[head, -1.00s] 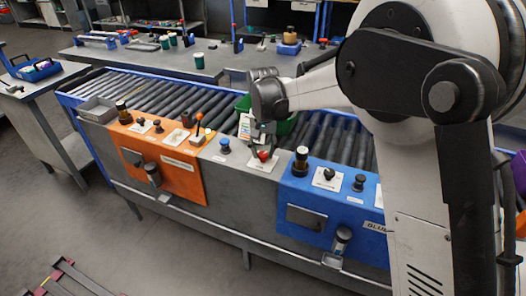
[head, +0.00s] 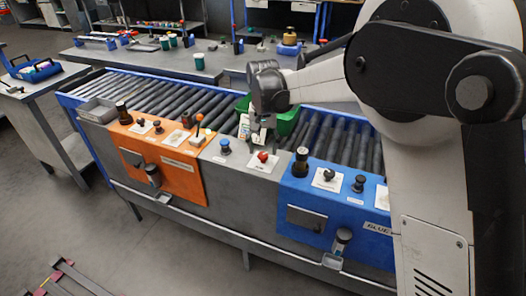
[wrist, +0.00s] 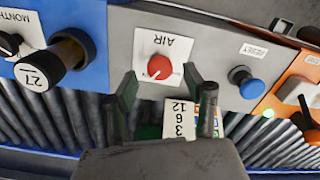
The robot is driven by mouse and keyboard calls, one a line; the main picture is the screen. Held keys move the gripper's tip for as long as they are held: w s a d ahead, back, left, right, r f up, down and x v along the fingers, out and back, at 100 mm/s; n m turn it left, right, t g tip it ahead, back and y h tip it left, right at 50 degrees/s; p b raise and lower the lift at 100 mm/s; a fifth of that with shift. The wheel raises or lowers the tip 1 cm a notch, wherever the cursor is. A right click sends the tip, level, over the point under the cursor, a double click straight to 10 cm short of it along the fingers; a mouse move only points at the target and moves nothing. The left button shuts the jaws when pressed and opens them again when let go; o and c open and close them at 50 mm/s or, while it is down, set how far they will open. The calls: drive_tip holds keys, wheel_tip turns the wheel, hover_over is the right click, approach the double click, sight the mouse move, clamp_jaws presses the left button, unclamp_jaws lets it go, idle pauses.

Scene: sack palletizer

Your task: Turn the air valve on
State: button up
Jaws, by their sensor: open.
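The air valve is a red knob (wrist: 160,67) on a white plate marked AIR, upside down in the wrist view. A small pale mark shows on the knob's lower edge there. In the head view the red knob (head: 263,157) sits on the grey panel between the orange and blue panels. My gripper (head: 257,135) is just above and behind the knob, apart from it. In the wrist view my gripper (wrist: 162,82) has its two fingers spread, with nothing between them, and the knob lies beyond the fingertips.
A blue RESET button (wrist: 251,88) sits beside the valve. A black knob with a tan collar (wrist: 57,60) stands on the blue panel. A numbered card (wrist: 184,120) and a green bin (head: 287,121) are behind the panel, by the rollers (head: 180,98).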

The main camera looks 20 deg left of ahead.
sight(265, 155)
wheel_tip(265, 155, up, 10)
idle(0.4)
drive_tip(key=s+d+r+t, duration=0.1)
drive_tip(key=s+d+r, duration=0.2)
drive_tip(key=d, duration=0.5)
drive_tip(key=s+d+r+m+t+y, duration=0.1)
drive_tip(key=s+d+r, duration=0.25)
drive_tip(key=d, duration=0.45)
drive_tip(key=s+d+r+t, duration=0.15)
drive_tip(key=s+d, duration=0.25)
drive_tip(key=d, duration=0.4)
drive_tip(key=s+d+f+m+t, duration=0.1)
drive_tip(key=s+d+f+t, duration=0.1)
drive_tip(key=s+d, duration=0.5)
drive_tip(key=s+d+f+t+h+p, duration=0.1)
drive_tip(key=s+d+f, duration=0.2)
drive_tip(key=s+d, duration=0.5)
drive_tip(key=shift+s+d+f+m+t, duration=0.2)
drive_tip(key=shift+s+m+t, duration=0.2)
drive_tip(key=shift+s, duration=0.5)
